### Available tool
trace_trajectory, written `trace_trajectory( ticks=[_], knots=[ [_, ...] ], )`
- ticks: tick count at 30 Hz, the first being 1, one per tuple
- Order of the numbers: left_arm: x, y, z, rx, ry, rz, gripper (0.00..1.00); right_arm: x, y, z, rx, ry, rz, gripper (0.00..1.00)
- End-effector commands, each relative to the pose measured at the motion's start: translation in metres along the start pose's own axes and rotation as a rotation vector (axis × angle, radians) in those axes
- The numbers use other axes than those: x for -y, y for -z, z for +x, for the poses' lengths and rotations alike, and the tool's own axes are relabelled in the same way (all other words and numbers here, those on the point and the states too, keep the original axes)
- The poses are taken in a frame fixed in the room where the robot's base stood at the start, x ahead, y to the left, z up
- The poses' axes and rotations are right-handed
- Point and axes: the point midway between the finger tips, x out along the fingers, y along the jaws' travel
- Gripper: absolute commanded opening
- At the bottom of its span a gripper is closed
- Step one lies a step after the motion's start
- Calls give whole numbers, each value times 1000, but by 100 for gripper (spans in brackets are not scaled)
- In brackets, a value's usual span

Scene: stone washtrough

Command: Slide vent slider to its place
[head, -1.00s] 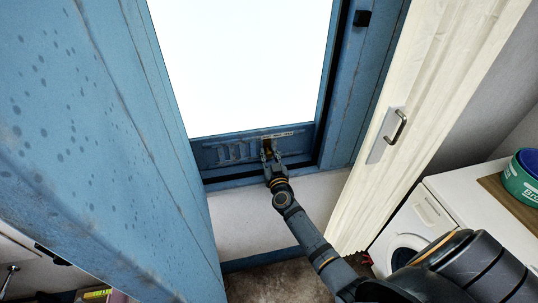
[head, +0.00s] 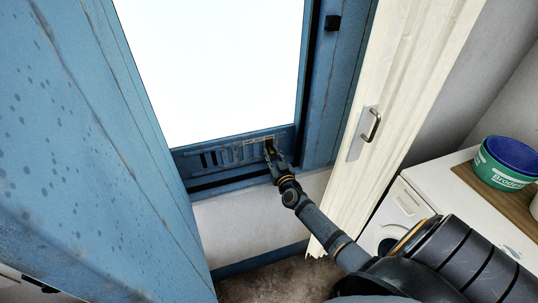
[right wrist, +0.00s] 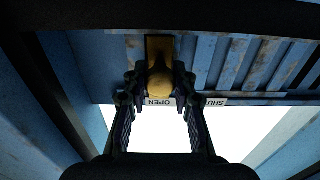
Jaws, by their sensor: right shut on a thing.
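The vent slider's brass knob (right wrist: 160,82) shows between the two fingers in the right wrist view. My right gripper (head: 271,153) is shut on this knob, near the right end of the slotted vent strip (head: 222,157) below the bright window. A pale label (right wrist: 185,102) by the knob reads "OPEN" upside down, with "SHU" visible farther right. The knob is at the "OPEN" end. Vertical slots show in the strip to the left of the gripper in the head view. The fingers partly hide the knob. My left gripper is not in view.
A blue panel (head: 85,160) fills the left side. A cream folding door (head: 395,90) with a metal handle (head: 371,126) stands right of the window. Behind it are a white washing machine (head: 402,215) and a green-blue tub (head: 506,163).

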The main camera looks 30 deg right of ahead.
Motion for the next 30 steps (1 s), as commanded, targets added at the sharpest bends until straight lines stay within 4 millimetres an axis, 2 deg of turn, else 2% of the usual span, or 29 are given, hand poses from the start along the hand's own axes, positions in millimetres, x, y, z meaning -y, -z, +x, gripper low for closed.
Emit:
trace_trajectory(
  ticks=[1, 6, 14, 17, 30],
  knots=[
    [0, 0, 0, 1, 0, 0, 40, -2, 1, 0, -4, -5, -2, 29],
    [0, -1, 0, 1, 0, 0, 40, -2, 1, 0, -4, -4, -1, 49],
    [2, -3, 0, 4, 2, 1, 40, -1, 1, 0, -3, -3, -1, 49],
    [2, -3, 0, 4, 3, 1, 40, -1, 0, -6, -3, -2, -2, 49],
    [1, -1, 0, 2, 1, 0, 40, -2, -1, -102, 0, -3, -1, 49]
  ],
)
